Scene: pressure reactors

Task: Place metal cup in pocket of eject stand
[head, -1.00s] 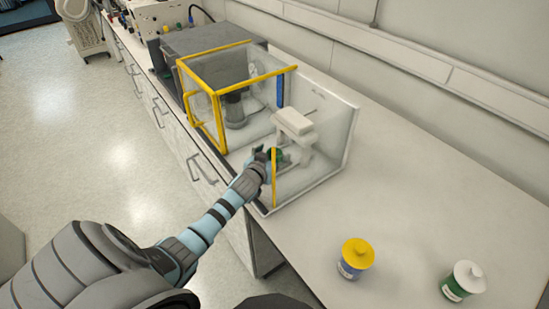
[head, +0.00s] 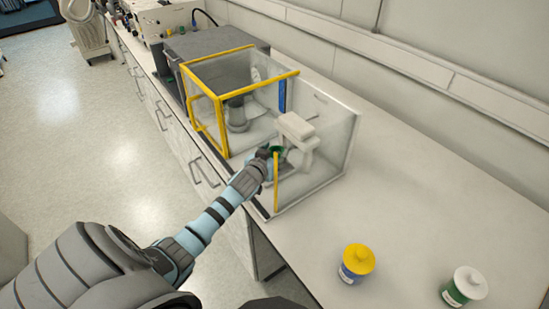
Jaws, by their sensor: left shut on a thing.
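My left gripper (head: 268,158) reaches through the open front of the clear, yellow-framed enclosure. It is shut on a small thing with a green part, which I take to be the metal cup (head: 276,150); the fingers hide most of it. A white stand (head: 297,132) with an overhanging head is just behind and to the right of the gripper, and I take it to be the eject stand. Its pocket is hidden, and I cannot tell whether the cup touches the stand. My right gripper is not in view.
The enclosure (head: 222,95) has a yellow post in front, right beside my wrist, and a clear wall on the right. A dark cylinder (head: 237,113) stands inside at left. A yellow-capped jar (head: 356,263) and a white-capped jar (head: 465,286) stand on the otherwise clear bench at right.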

